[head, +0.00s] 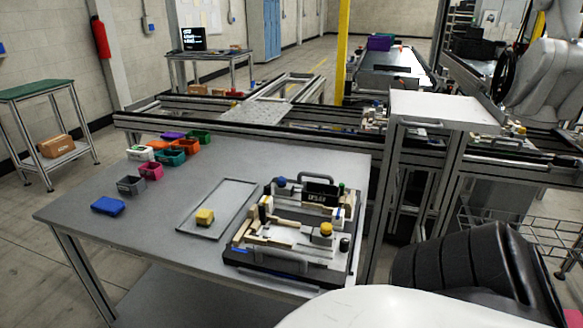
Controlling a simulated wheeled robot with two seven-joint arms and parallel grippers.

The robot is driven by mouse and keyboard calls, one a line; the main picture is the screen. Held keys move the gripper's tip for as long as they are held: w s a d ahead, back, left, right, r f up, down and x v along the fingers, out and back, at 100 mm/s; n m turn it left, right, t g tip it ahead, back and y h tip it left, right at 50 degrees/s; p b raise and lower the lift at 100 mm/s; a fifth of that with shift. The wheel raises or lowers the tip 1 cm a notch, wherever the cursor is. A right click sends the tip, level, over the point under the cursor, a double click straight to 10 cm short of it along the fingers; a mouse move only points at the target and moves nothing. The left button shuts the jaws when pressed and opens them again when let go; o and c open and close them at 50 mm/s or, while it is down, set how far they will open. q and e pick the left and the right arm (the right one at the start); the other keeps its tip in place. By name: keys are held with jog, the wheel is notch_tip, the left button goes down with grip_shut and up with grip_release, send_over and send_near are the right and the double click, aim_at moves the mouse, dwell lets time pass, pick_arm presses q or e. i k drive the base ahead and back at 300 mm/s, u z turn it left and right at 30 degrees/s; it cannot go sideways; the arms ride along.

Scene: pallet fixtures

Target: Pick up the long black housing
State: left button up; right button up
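On the grey table (100,215), a pallet fixture (290,262) with a black base and pale blocks stands near the right edge. A black rectangular piece with light lettering (318,192) stands at the back of this fixture, below a grey handle. A small upright black piece (263,213) is on its left side. I cannot tell for sure which black part is the long black housing. Neither of my grippers shows in the head view. My black ribbed arm part and a white body part fill the lower right.
A shallow grey tray (218,192) holds a yellow block (205,217) left of the fixture. Several small coloured bins and a blue box (107,206) stand at the table's left and back. A white-topped stand (440,107) and conveyor rails border the table. The table's front left is clear.

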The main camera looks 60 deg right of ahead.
aim_at(321, 195)
jog(key=z, duration=0.25)
jog(key=i, duration=0.6)
jog(key=z, duration=2.35)
